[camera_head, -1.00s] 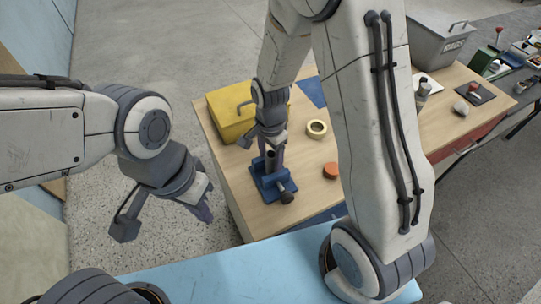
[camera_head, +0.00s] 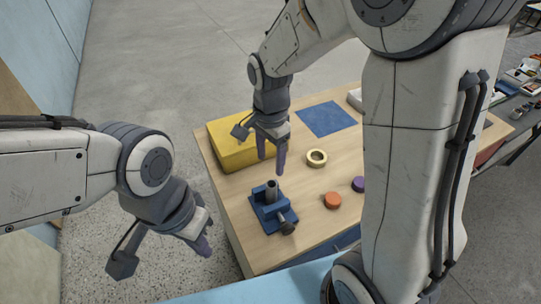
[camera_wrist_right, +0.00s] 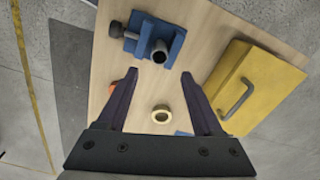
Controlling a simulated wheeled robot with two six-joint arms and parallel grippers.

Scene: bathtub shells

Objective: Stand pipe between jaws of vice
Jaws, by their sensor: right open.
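The blue vice (camera_head: 278,217) sits on the wooden table, and it also shows in the right wrist view (camera_wrist_right: 172,42). The dark grey pipe (camera_head: 271,188) stands upright between its jaws; the right wrist view shows its open round end (camera_wrist_right: 159,52). My right gripper (camera_head: 271,165) is open and empty, above and behind the pipe. In the right wrist view its fingers (camera_wrist_right: 159,75) are spread wide and apart from the pipe. My left gripper (camera_head: 203,245) hangs beside the table at the left; its finger gap is unclear.
A yellow case (camera_head: 232,150) stands at the table's back left, close to my right gripper. A tape roll (camera_head: 316,158), an orange disc (camera_head: 332,200) and a purple disc (camera_head: 358,184) lie right of the vice. A blue square (camera_head: 326,118) lies bare behind.

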